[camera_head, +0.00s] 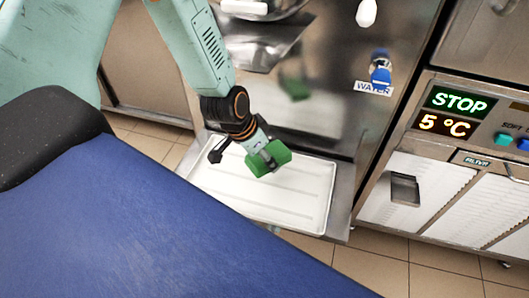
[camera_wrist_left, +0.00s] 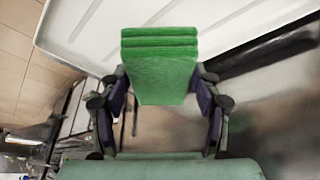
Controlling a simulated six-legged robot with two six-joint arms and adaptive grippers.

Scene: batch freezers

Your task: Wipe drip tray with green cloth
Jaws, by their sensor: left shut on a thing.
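The green cloth (camera_head: 268,158) is a folded, block-like pad. My left gripper (camera_head: 262,152) is shut on it over the white drip tray (camera_head: 305,208). In the left wrist view, the cloth (camera_wrist_left: 160,75) sits between the two fingers of the left gripper (camera_wrist_left: 160,100), its folded layers facing the tray (camera_wrist_left: 240,20). I cannot tell whether the cloth touches the tray. The tray is ribbed, with a raised rim, and stands out from the front of a steel machine. My right gripper is not in view.
A steel panel (camera_head: 330,80) rises behind the tray, with a blue-handled tap (camera_head: 380,70) above a WATER label (camera_head: 374,88). A control panel reading STOP and 5 °C (camera_head: 455,112) stands to the right. A tiled floor (camera_head: 385,268) shows below.

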